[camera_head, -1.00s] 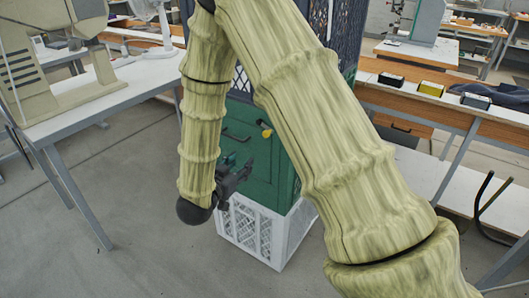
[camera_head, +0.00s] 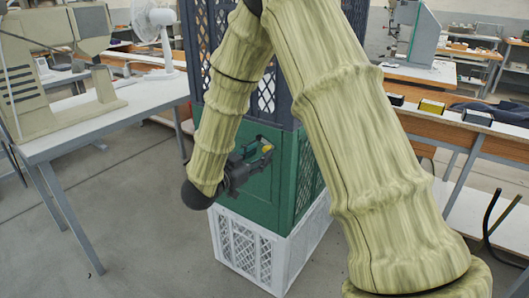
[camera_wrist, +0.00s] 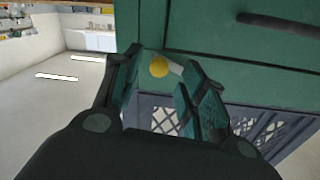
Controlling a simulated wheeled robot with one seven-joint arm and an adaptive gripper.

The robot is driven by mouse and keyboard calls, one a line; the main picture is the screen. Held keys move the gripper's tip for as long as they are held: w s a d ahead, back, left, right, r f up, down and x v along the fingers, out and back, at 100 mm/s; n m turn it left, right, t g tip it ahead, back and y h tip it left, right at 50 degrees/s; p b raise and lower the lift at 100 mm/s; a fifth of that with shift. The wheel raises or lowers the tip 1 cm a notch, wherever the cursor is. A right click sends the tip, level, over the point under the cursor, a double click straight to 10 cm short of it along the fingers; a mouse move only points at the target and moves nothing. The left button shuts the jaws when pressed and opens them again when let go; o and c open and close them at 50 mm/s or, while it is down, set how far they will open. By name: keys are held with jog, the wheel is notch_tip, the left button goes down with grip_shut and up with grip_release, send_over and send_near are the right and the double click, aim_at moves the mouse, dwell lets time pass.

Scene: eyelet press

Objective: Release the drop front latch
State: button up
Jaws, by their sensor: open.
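The latch has a yellow knob (camera_head: 267,149) on the front of a green box (camera_head: 286,186). The knob also shows in the wrist view (camera_wrist: 159,67), with a pale grey piece beside it. My gripper (camera_head: 253,157) is open at the green front, just left of the knob in the head view. In the wrist view the knob appears between its two spread fingers, near their tips. I cannot tell whether a finger touches it. My gripper hides part of the green front in the head view.
The green box stands on a white crate (camera_head: 240,247), with a dark lattice crate (camera_head: 217,25) above it. A dark bar handle (camera_wrist: 280,23) shows on the green front. Tables stand left (camera_head: 100,125) and right (camera_head: 440,118). The floor at front left is clear.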

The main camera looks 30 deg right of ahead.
aim_at(264, 150)
jog(key=shift+x, duration=1.65)
jog(key=shift+c, duration=0.4)
grip_shut()
jog(key=shift+r, duration=0.1)
